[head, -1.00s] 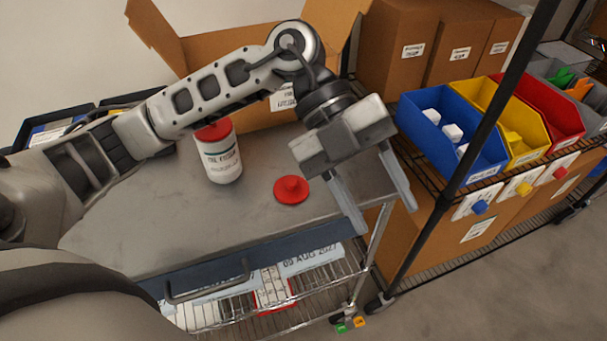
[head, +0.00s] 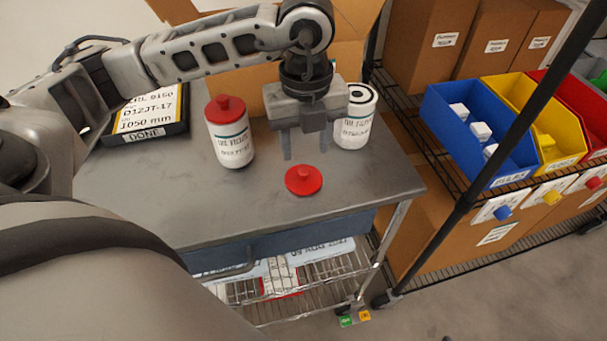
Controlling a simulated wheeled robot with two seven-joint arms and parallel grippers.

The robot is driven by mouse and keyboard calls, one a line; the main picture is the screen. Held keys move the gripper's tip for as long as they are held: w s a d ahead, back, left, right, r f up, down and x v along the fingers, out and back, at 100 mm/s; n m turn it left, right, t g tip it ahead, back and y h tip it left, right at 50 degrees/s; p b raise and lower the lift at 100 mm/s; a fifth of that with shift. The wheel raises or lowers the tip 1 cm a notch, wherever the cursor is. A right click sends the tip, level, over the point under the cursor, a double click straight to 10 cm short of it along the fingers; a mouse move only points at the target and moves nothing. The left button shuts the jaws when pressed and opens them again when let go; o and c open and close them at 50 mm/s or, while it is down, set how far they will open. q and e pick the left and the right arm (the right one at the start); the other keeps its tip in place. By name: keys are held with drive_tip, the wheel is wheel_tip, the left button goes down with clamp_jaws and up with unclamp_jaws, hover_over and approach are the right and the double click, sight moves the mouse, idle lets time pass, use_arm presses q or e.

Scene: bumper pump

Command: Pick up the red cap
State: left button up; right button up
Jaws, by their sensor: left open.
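The red cap (head: 303,180), a flat disc with a raised knob, lies on the grey cart top (head: 270,219) near its front edge. My left gripper (head: 305,156) is open and empty, its fingers pointing down just behind and above the cap, apart from it. A white bottle with a red cap on it (head: 230,135) stands to the left. Another white bottle (head: 355,118) without a red cap stands to the right of my left gripper and is partly hidden by it. My right gripper is not in view.
A cardboard box (head: 252,88) stands open at the back of the cart. A black tray (head: 150,122) with a label lies at the back left. A rack with blue (head: 478,133), yellow and red bins stands to the right. The front left of the cart top is clear.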

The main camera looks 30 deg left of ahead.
sight(304, 171)
use_arm(q)
drive_tip(key=shift+s+f+p, duration=0.15)
drive_tip(key=shift+f+p, duration=0.4)
drive_tip(key=shift+f, duration=2.25)
clamp_jaws()
